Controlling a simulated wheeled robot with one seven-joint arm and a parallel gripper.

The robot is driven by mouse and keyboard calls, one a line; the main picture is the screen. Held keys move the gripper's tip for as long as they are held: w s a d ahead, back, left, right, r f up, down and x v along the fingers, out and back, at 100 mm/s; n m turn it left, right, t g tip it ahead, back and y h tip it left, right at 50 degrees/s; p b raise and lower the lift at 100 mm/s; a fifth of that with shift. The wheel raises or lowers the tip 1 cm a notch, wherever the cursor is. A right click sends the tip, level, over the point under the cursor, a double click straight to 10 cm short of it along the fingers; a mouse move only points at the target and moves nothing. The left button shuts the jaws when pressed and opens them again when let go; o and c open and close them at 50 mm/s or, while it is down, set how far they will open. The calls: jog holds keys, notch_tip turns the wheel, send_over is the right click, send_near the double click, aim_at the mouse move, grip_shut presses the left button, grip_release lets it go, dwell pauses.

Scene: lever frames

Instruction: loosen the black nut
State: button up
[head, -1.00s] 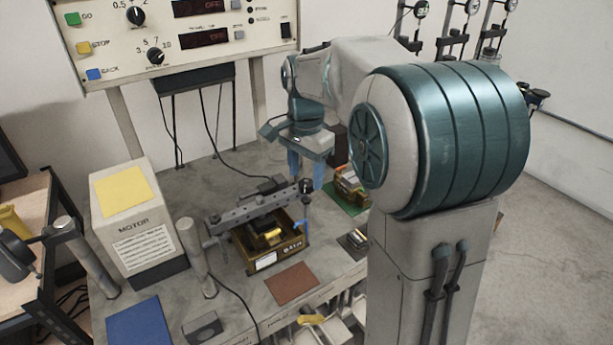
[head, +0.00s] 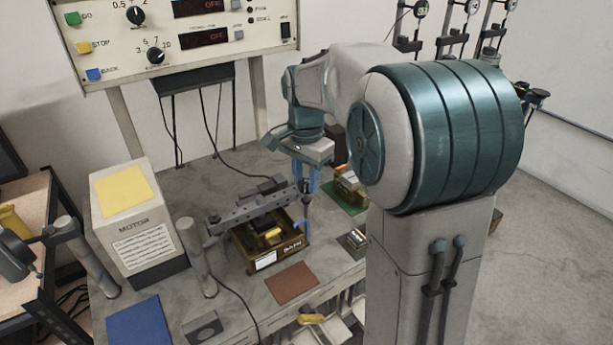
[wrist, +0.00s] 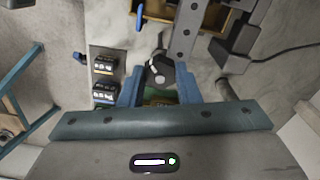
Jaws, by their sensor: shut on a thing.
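The black nut (wrist: 160,71) sits at the end of a grey drilled bar (head: 250,207), which lies across a brown box (head: 282,255). In the head view the nut is mostly hidden by my fingers. My gripper (head: 306,187) points down at the bar's right end and is shut on the nut. In the wrist view my gripper's two blue fingers (wrist: 159,84) stand on either side of the nut. A small blue lever (head: 302,225) is near the box's right corner.
A motor box (head: 142,232) and a grey post (head: 196,262) stand to the left. A green-based block (head: 347,188) and a dark switch block (head: 354,240) are to the right. A brown mat (head: 292,283) lies flat in front.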

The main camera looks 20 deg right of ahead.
jog(key=n, duration=0.8)
jog(key=shift+n, duration=0.3)
jog(key=n, duration=0.4)
jog(key=shift+d+r+n+p, duration=0.1)
jog(key=shift+n+p, duration=0.2)
jog(key=shift+p, duration=0.05)
jog(key=n, duration=0.4)
jog(key=shift+n, duration=0.3)
jog(key=o, duration=1)
